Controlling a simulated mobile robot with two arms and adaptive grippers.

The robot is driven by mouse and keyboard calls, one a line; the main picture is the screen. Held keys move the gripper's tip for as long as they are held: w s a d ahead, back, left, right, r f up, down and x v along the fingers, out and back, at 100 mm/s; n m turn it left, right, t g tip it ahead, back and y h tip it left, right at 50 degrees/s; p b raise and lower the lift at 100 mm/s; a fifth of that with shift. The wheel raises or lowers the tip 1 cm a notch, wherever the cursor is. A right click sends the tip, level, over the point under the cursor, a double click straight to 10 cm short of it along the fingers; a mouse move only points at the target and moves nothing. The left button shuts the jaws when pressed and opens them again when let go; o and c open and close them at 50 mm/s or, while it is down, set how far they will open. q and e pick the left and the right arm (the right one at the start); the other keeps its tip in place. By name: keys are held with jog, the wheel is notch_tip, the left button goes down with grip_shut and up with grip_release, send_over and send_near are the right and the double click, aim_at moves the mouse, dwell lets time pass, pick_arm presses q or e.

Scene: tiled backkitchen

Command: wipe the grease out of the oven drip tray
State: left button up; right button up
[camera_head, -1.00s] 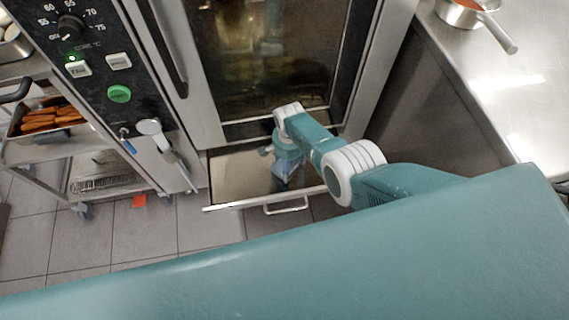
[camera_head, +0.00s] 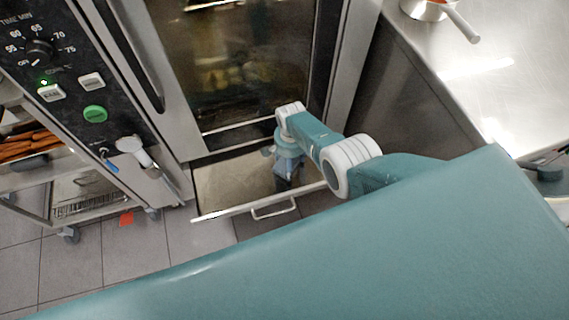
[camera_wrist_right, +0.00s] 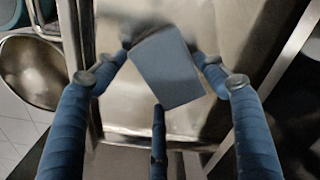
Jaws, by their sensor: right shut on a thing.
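The drip tray (camera_head: 228,189) is a shallow steel drawer pulled out below the oven door, with a pale front edge and a bar handle. My right arm reaches down into its right part. My right gripper (camera_head: 287,176) points downward there, its fingertips hard to make out in the head view. In the right wrist view, my right gripper (camera_wrist_right: 163,72) has its blue fingers closed around a flat, grey-blue rectangular pad (camera_wrist_right: 170,70). The pad is over the tray's steel floor (camera_wrist_right: 125,105); I cannot tell if it touches. Grease is not clearly distinguishable. My left gripper is out of view.
The oven door (camera_head: 235,65) is shut above the tray. A steel counter (camera_head: 480,85) with a saucepan (camera_head: 428,8) stands at right. A cart (camera_head: 50,165) with trays stands at left. A red scrap (camera_head: 126,218) lies on the tiled floor. A round metal bowl (camera_wrist_right: 32,72) shows in the wrist view.

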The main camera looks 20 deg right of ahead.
jog(key=shift+s+d, duration=0.15)
jog(key=shift+d, duration=0.75)
jog(key=shift+s+d, duration=0.1)
jog(key=shift+d, duration=2.55)
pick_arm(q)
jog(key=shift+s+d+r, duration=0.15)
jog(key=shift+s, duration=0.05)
pick_arm(e)
jog(key=shift+r, duration=0.1)
jog(key=shift+a+r+p, duration=0.1)
jog(key=shift+r+p, duration=0.55)
jog(key=shift+p, duration=0.2)
pick_arm(q)
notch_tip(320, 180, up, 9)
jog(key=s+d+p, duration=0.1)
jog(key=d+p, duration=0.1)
jog(key=p, duration=0.5)
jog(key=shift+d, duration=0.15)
pick_arm(e)
notch_tip(320, 180, up, 8)
jog(key=shift+f, duration=0.2)
